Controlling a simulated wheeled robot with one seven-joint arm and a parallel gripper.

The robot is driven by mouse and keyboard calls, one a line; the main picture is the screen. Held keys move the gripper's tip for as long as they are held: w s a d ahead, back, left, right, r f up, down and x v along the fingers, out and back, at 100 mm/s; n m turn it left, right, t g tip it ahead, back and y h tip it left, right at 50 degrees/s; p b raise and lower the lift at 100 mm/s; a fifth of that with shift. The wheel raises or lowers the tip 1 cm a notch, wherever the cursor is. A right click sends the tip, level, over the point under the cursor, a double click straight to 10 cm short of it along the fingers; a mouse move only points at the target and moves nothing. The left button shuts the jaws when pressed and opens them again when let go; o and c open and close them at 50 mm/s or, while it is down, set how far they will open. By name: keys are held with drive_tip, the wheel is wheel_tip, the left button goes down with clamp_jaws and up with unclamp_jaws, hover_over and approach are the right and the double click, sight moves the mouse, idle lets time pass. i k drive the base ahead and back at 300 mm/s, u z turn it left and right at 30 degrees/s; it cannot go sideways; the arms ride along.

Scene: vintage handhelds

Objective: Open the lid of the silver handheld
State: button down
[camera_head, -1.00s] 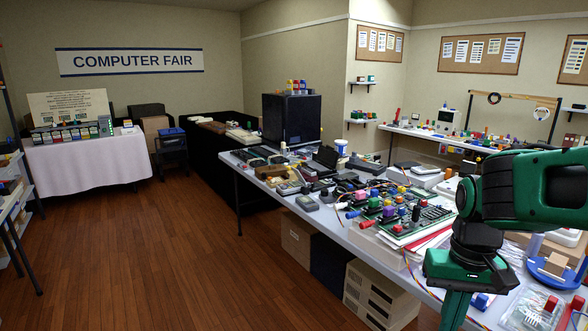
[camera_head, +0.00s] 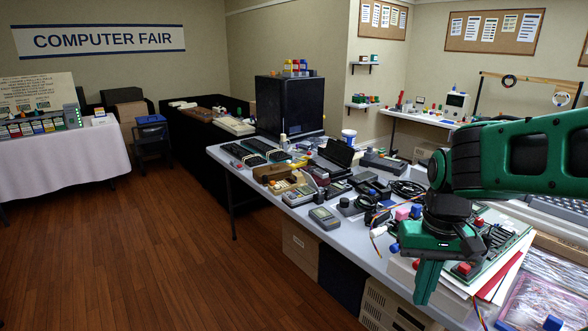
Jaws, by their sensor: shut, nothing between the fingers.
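My green gripper (camera_head: 427,284) hangs pointing down at the right, in front of the long table's front edge. Its fingers are together and hold nothing. Several small handhelds lie on the table to its left. A grey handheld (camera_head: 324,217) with a small screen lies near the front edge, apart from my gripper. A second grey one with pale keys (camera_head: 299,195) lies behind it to the left. I cannot tell for sure which is the silver handheld, nor make out its lid at this size.
The long table (camera_head: 292,212) is crowded. A circuit board (camera_head: 492,250) on papers and a coil of black cable (camera_head: 408,188) lie near my arm. A black open case (camera_head: 335,155) and a large black box (camera_head: 290,106) stand farther back. The wooden floor (camera_head: 160,250) at left is clear.

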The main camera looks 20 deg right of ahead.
sight(310, 179)
drive_tip(key=i, duration=1.45)
drive_tip(key=u, duration=0.7)
